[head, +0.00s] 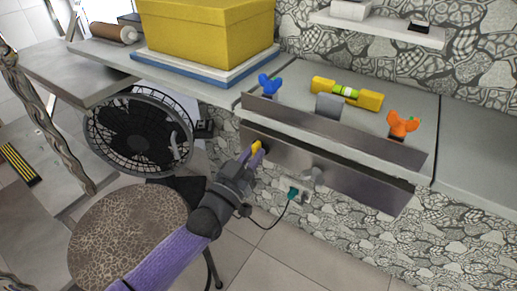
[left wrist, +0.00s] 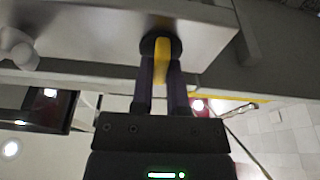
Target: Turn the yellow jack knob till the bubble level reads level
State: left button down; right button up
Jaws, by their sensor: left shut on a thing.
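The yellow jack knob (head: 257,146) sticks out of the front metal panel below the counter. It also shows in the left wrist view (left wrist: 162,50), in front of a dark round base. My left gripper (head: 253,157) is shut on the knob, with one purple finger on each side of it; the fingers also show in the left wrist view (left wrist: 162,78). The bubble level (head: 345,92) is a yellow bar with a green vial, lying on the counter behind the panel. Its bubble is too small to read. My right gripper is out of view.
A blue knob (head: 269,84) and an orange knob (head: 403,124) stand on the counter on either side of the level. A black fan (head: 138,132) and a round stool (head: 127,232) stand to the left. A teal plug (head: 293,193) with a cable is below the panel.

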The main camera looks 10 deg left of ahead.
pick_arm(q)
jog(key=m, duration=0.2)
jog(key=m+h, duration=0.1)
jog(key=m, duration=0.1)
jog(key=shift+g+h, duration=0.3)
jog(key=m+g+h, duration=0.1)
jog(key=m, duration=0.4)
jog(key=shift+r+m+p, duration=0.15)
jog(key=shift+m+p, duration=0.2)
jog(key=shift+m, duration=0.05)
jog(key=m+g+h+p, duration=0.1)
jog(key=m, duration=0.4)
jog(key=shift+a+r, duration=0.1)
jog(key=shift+r, duration=0.05)
jog(key=shift+m+g, duration=0.4)
jog(key=shift+m, duration=0.4)
jog(key=shift+f, duration=0.25)
